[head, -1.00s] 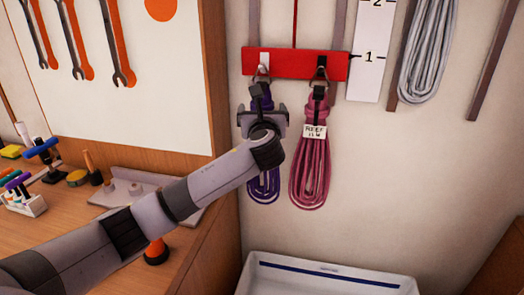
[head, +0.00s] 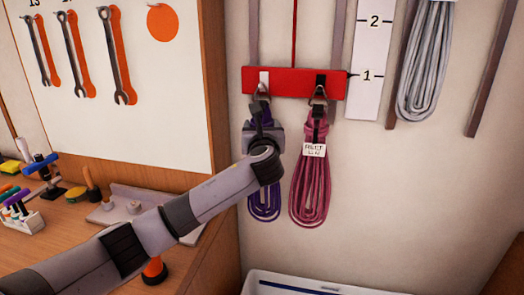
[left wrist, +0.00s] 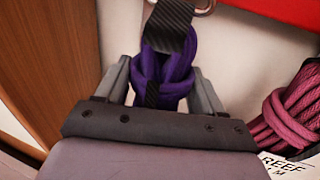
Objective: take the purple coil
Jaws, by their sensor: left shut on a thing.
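The purple coil (head: 264,207) hangs below the left end of the red bar (head: 292,84), from a strap and metal clip. My left gripper (head: 264,127) is at its upper part and hides much of it in the head view. In the left wrist view, the fingers of the gripper (left wrist: 162,88) are on both sides of the purple coil (left wrist: 166,68), shut on its bundled neck just below the black strap (left wrist: 168,28). The clip still goes up to the bar. My right gripper is not in view.
A pink coil (head: 311,190) with a white tag hangs close on the right. A grey coil (head: 425,75) hangs farther right. The wooden cabinet side (head: 222,150) is close on the left. A white bin (head: 330,283) stands below.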

